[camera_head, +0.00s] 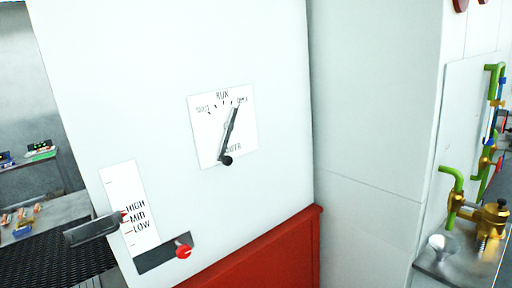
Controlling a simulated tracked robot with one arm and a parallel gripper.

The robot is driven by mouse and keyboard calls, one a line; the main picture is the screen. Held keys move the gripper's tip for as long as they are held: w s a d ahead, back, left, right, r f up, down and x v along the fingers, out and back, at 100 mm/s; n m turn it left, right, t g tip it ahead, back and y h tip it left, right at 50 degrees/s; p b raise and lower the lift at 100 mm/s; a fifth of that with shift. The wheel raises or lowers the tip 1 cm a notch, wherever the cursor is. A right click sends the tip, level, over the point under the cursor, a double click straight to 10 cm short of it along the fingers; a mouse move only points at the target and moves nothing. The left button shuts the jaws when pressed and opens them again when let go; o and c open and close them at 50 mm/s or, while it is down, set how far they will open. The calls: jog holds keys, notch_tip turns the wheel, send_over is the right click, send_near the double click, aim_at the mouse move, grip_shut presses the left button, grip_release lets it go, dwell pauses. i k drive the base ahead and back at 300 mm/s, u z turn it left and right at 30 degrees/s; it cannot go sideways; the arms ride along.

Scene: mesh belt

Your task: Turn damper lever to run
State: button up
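The damper lever (232,133) is a dark narrow bar on a white dial plate (209,144) fixed to a pale cabinet wall. A black round knob (226,160) is at its lower end. The lever leans right of upright, and its upper end lies by the small right-hand label. The RUN label (222,95) is at the top middle of the plate, left of the lever's tip. A left-hand label (203,108) and a label under the lever are too small to read surely. My gripper is not in view.
Below left, a plate marked HIGH, MID, LOW (130,185) has a grey handle (90,231) sticking out. A red knob (183,252) sits on a dark strip. A red panel (265,258) is below. Brass and green pipework (480,215) stands right; a dark mesh belt (45,262) is left.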

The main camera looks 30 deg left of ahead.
aim_at(226, 160)
jog(key=u, duration=0.3)
jog(key=i, duration=1)
jog(key=u, duration=0.65)
